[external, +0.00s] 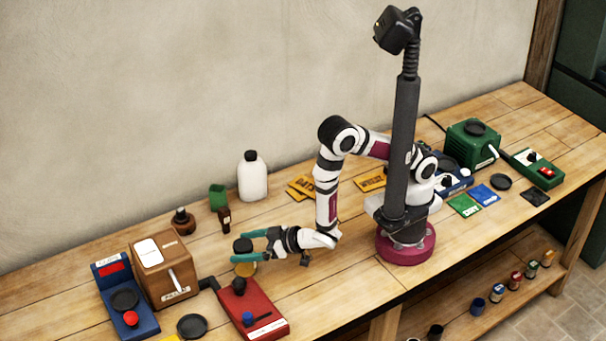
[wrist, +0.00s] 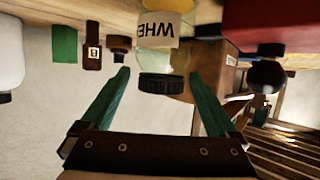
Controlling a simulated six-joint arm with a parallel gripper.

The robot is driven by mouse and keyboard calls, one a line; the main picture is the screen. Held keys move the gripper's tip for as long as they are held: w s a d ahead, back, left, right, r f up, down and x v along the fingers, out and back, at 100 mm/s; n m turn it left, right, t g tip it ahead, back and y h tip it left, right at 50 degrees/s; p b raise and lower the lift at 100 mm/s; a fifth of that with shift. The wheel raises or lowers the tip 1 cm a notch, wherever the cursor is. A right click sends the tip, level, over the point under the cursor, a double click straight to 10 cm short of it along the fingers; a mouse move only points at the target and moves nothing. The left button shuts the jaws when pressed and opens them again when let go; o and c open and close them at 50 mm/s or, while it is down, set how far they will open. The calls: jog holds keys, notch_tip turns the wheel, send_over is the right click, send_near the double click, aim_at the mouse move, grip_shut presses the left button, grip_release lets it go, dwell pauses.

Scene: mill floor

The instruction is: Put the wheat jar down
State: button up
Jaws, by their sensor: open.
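The wheat jar (external: 246,269) is clear with yellow contents and a black lid. It stands upright on the bench, left of my arm. In the wrist view, which looks upside down, the jar (wrist: 158,52) shows a white label with "WHE" readable. My gripper (external: 241,247) has teal fingers and is open, reaching in level from the right around the jar's upper part. In the wrist view the gripper (wrist: 158,76) has the lid between its fingertips, with a gap on both sides. The fingers hide part of the jar in the external view.
A brown mill box (external: 164,272) and blue scale (external: 125,300) stand left. A red device (external: 252,308) lies close in front of the jar. A small brown bottle (external: 225,219), green item (external: 217,196) and white bottle (external: 252,177) stand behind. The bench right of the red device is clear.

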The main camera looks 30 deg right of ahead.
jog(key=v, duration=0.7)
